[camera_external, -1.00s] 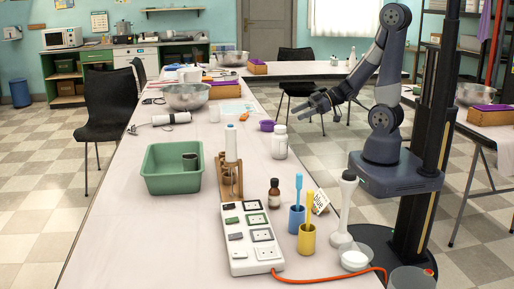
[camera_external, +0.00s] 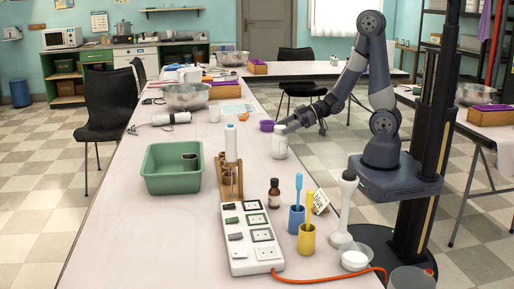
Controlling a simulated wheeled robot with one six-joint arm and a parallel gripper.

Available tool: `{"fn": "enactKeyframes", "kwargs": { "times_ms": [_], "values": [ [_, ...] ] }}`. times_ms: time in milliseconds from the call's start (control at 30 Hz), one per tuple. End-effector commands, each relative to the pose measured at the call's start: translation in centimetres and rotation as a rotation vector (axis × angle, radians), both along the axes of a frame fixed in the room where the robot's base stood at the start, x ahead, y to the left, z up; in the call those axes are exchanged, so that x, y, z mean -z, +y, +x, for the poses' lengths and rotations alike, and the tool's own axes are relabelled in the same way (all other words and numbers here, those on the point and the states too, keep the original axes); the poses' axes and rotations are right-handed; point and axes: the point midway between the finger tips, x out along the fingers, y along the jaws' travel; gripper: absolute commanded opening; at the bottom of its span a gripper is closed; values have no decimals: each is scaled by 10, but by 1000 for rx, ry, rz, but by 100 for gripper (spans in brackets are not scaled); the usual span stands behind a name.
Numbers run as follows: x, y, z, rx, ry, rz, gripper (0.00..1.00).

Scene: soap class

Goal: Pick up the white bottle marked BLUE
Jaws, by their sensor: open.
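A white bottle (camera_external: 279,149) stands upright on the long table, right of its middle; any marking on it is too small to read. My gripper (camera_external: 286,126) is open at the bottle's top, reaching in from the right. Its fingers overlap the cap in this view, and I cannot tell whether they touch it or are around it. A white cylinder with a blue top (camera_external: 231,143) stands in a wooden stand to the left.
On the table (camera_external: 120,225) are a green tub (camera_external: 172,182), a power strip (camera_external: 247,238), a brown bottle (camera_external: 274,194), blue (camera_external: 296,219) and yellow (camera_external: 306,238) cups, and a purple bowl (camera_external: 267,126). An orange cable (camera_external: 330,279) runs along the front.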

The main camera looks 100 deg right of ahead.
Motion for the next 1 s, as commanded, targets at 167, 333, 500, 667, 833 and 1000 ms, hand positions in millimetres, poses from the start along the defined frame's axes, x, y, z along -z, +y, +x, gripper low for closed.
{"fn": "enactKeyframes", "kwargs": {
  "times_ms": [167, 333, 500, 667, 833, 1000],
  "values": [
    [12, 4, 22, -5, 1, 1, 68],
    [18, 4, 39, -3, 2, 0, 68],
    [18, 3, 42, 0, 0, 0, 68],
    [18, 3, 42, 0, 0, 0, 64],
    [18, 3, 42, 0, 0, 0, 50],
    [18, 3, 42, -1, 0, 0, 36]
  ]
}}
